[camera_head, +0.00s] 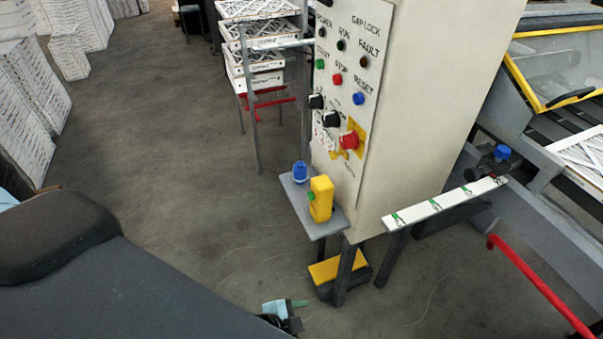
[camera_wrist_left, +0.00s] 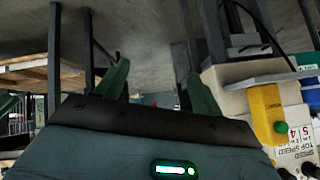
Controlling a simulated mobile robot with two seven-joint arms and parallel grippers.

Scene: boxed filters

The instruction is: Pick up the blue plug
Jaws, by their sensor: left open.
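The blue plug (camera_head: 300,172) stands upright on the small grey shelf (camera_head: 331,222) at the foot of the control panel, left of a yellow box (camera_head: 321,199) with a green button. My left gripper (camera_head: 299,303) is low near the bottom of the head view, below and in front of the shelf, apart from the plug. In the left wrist view its two green fingers (camera_wrist_left: 160,90) are spread with nothing between them. A blue patch at the right edge there, beside the yellow box (camera_wrist_left: 265,112), seems to be the plug, partly cut off. My right gripper is not in view.
The control cabinet (camera_head: 440,60) with its button panel rises behind the shelf. A yellow-topped pedal (camera_head: 338,266) lies on the floor below. A white rail (camera_head: 445,203) and a red bar (camera_head: 540,285) are at right. Racked filters (camera_head: 257,45) stand behind. Floor at left is open.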

